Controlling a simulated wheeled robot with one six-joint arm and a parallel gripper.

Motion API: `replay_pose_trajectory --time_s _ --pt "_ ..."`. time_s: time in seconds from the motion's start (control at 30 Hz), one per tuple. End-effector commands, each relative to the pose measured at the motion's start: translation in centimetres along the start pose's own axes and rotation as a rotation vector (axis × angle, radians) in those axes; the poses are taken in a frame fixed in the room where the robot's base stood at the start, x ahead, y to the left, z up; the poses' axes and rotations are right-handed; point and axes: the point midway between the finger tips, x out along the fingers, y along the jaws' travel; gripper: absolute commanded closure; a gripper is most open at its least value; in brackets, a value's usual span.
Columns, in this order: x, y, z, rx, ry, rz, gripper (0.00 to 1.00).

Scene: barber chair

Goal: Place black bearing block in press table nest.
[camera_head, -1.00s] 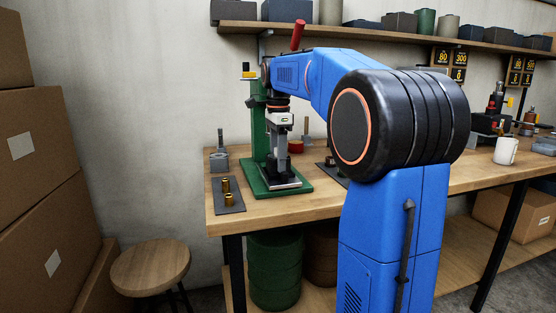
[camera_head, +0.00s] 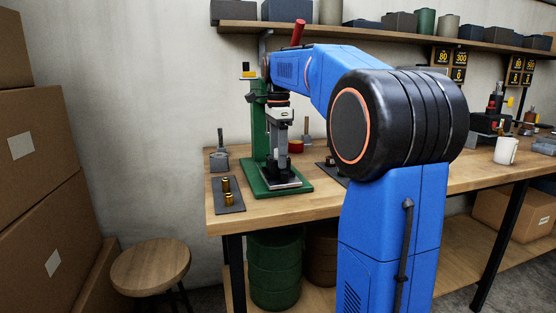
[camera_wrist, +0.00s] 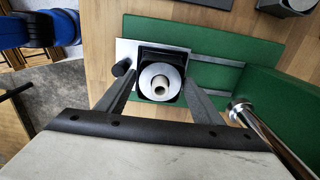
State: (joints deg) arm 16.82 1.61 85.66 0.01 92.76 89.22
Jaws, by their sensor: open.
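The black bearing block (camera_wrist: 146,64) is a dark square housing with a pale round ring and bore. It sits on the silver plate of the press table (camera_wrist: 127,51); the nest's edges are hard to make out, so I cannot tell how fully it is seated. In the head view the dark block (camera_head: 278,173) is low on the green press base (camera_head: 297,189). My gripper (camera_wrist: 160,88) is open above it, one finger on each side, with no clear contact visible. My gripper also shows in the head view (camera_head: 279,152).
The green press column (camera_head: 258,125) stands close behind my gripper. A chrome rod (camera_wrist: 243,112) is close at right in the wrist view. A dark mat (camera_head: 240,199) with brass bushings (camera_head: 227,191) lies left of the press. A white mug (camera_head: 505,151) stands far right.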

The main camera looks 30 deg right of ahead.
Motion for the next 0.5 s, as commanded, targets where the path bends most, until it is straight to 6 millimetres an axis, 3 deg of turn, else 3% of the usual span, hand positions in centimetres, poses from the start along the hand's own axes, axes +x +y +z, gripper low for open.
replay_pose_trajectory --time_s 0.3,0.5 --pt "-4.7 0.0 0.0 0.000 0.000 -0.002 0.39" --pt "-5.8 0.0 0.0 0.000 0.000 -0.001 0.39"
